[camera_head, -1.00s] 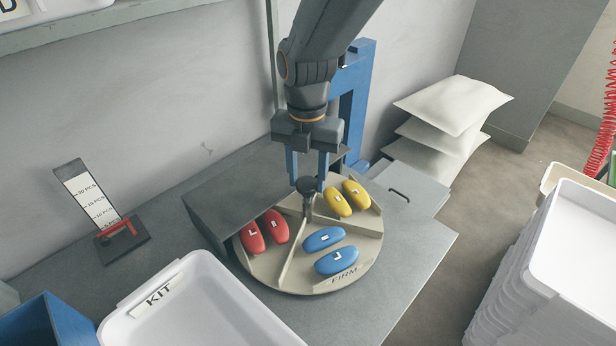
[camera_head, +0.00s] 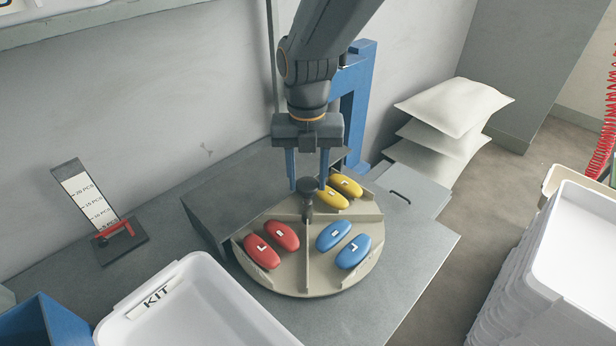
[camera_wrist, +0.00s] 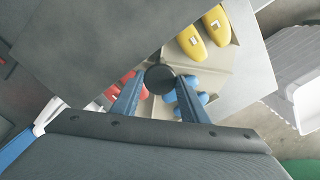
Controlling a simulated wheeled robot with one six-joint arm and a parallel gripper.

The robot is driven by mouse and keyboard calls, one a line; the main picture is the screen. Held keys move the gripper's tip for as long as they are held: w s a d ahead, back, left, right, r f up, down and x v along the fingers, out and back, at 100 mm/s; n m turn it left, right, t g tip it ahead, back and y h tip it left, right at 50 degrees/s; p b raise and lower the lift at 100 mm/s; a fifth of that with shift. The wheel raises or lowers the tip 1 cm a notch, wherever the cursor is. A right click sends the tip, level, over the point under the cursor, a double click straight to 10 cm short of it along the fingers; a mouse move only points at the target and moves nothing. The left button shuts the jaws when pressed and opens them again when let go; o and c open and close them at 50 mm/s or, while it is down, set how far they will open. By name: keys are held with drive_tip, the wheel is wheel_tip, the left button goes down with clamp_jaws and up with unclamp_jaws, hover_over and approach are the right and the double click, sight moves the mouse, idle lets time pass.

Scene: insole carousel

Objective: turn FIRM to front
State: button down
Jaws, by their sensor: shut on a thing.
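The round beige carousel (camera_head: 318,283) sits on the grey bench, split by raised dividers. Its dark central knob (camera_head: 308,186) stands between the two blue fingers of my gripper (camera_head: 307,186), which is shut on it. The knob also shows between the fingers in the wrist view (camera_wrist: 160,79). Two blue insoles (camera_head: 343,243) lie in the front-right section, two red insoles (camera_head: 271,243) in the front-left section, and two yellow insoles (camera_head: 339,193) at the back right. The FIRM label cannot be read now. The back-left part is hidden by a grey cover.
The grey cover (camera_head: 235,190) overhangs the carousel's back left. A white KIT tray (camera_head: 190,310) stands at front left, a level gauge (camera_head: 95,210) at left. A blue post (camera_head: 358,110) rises behind my arm. The bench's front right is clear.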

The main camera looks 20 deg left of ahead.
drive_tip(key=shift+r, duration=0.1)
idle(0.3)
drive_tip(key=c, duration=1.1)
unclamp_jaws()
wheel_tip(320, 180, up, 8)
drive_tip(key=shift+f+b, duration=0.1)
drive_tip(key=shift+b, duration=0.85)
